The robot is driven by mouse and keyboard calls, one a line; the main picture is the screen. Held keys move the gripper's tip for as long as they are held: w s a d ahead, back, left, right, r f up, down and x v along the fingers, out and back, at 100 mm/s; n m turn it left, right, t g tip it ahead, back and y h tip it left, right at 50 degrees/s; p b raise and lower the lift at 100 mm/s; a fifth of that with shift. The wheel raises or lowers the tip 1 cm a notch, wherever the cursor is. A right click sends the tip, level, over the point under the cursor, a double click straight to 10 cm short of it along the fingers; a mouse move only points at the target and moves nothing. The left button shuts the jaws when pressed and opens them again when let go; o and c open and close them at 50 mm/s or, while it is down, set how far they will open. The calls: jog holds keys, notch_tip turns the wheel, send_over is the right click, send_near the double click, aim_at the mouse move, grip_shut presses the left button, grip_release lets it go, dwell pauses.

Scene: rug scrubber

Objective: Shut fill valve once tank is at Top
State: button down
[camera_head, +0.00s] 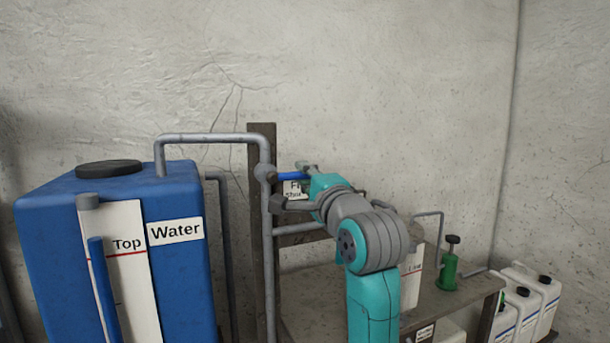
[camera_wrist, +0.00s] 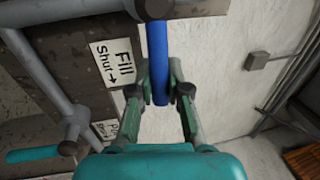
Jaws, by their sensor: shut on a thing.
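The blue water tank (camera_head: 180,275) stands at left with a white gauge board (camera_head: 125,290) marked Top by a red line. The gauge's blue column (camera_head: 101,285) ends slightly above that line, as seen from here. The fill valve's blue lever (camera_head: 290,176) points right from the grey pipe, roughly level. It also shows in the wrist view (camera_wrist: 156,45), between the fingers. My gripper (camera_wrist: 160,88) is shut on the lever near its free end.
A wooden post (camera_head: 262,140) carries the pipes behind the valve. Another lever, teal (camera_wrist: 40,155), sits at lower left in the wrist view.

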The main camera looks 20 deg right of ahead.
jog(key=shift+f, duration=0.15)
jog(key=c, duration=1.1)
grip_release()
jog(key=s, duration=0.4)
jog(key=s+f, duration=0.1)
jog(key=s, duration=0.2)
jog(key=s+f, duration=0.1)
jog(key=s, duration=0.3)
jog(key=shift+s+f, duration=0.15)
jog(key=shift+s, duration=0.2)
